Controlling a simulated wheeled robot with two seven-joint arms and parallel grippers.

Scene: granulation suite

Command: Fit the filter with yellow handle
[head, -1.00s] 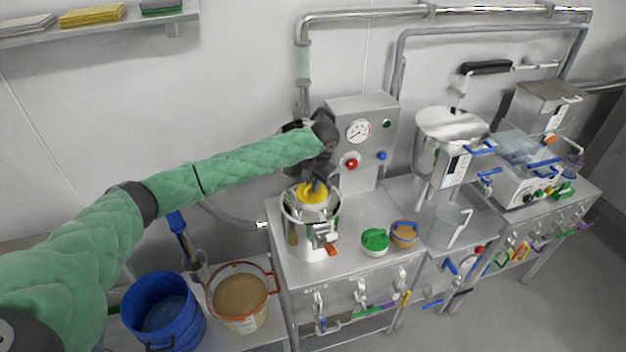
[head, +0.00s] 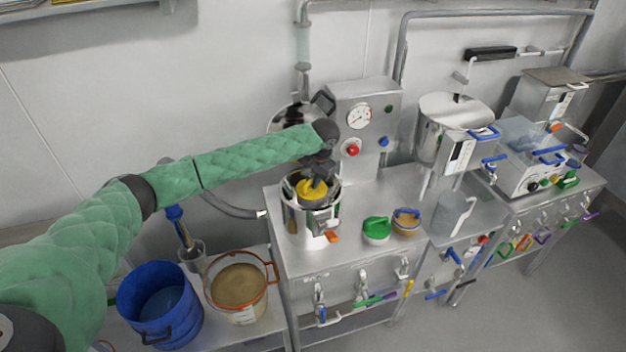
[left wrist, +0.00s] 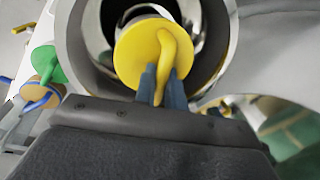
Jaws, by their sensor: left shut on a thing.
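The filter with the yellow handle (head: 311,188) shows as a yellow disc with a raised yellow handle. My left gripper (head: 318,180) is shut on that handle; in the left wrist view its dark blue-grey fingers (left wrist: 162,88) pinch the yellow handle (left wrist: 168,60). The filter is at the open mouth of a steel vessel (head: 305,226), with the vessel's shiny round wall (left wrist: 85,45) around it. How deep it sits, and whether it touches the wall, I cannot tell. My right gripper is not in view.
A gauge panel (head: 362,112) stands behind. A blue bucket (head: 160,303) and an orange-rimmed bucket (head: 238,290) sit at lower left.

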